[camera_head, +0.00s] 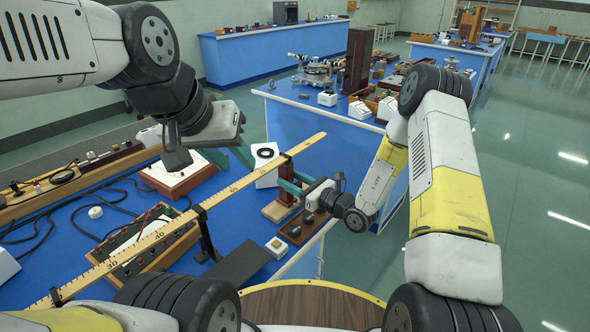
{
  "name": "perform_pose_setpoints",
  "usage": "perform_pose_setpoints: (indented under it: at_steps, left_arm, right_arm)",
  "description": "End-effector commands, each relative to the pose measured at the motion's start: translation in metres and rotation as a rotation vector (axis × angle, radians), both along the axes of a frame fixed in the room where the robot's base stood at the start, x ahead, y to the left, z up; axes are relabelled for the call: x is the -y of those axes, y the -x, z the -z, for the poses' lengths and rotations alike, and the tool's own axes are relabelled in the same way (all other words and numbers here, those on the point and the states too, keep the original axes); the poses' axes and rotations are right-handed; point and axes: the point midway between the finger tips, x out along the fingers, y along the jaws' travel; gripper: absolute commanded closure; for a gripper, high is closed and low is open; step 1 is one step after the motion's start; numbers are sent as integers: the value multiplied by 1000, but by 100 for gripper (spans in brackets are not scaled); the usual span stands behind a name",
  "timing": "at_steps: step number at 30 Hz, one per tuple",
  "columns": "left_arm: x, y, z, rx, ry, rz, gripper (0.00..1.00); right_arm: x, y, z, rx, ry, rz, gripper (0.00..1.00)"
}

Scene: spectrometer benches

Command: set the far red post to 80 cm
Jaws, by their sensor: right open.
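A yellow wooden rule (165,232) runs from the near left to the far right above the blue bench; the numbers 30 and 40 can be read near its near end. The scale beside the post is too small to read.
Black supports (204,232) hold the rule. A wooden board with wiring (145,240), a white box with a black ring (265,163) and a dark flat block (238,262) lie close by. Another blue bench (320,140) with instruments stands beyond; open floor lies right.

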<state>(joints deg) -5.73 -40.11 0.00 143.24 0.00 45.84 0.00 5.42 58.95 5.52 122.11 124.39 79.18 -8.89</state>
Motion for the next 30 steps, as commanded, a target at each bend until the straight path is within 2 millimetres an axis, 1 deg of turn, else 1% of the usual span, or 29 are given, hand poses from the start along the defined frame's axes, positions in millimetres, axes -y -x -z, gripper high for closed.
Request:
perform_pose_setpoints:
  at_steps: [5,12,16,19,27,30]
  left_arm:
    - [0,0,0,0,0,0,64]
    - [0,0,0,0,0,0,64]
    - [0,0,0,0,0,0,64]
    - [0,0,0,0,0,0,64]
    - [0,0,0,0,0,0,64]
    - [0,0,0,0,0,0,64]
  right_arm:
    - [15,10,0,-1,1,3,56]
    - [49,34,1,-2,1,4,56]
    - [59,42,0,-2,1,3,56]
    - [63,45,0,-1,1,1,56]
    - [63,46,0,0,0,0,56]
    - [61,47,-7,13,6,-18,56]
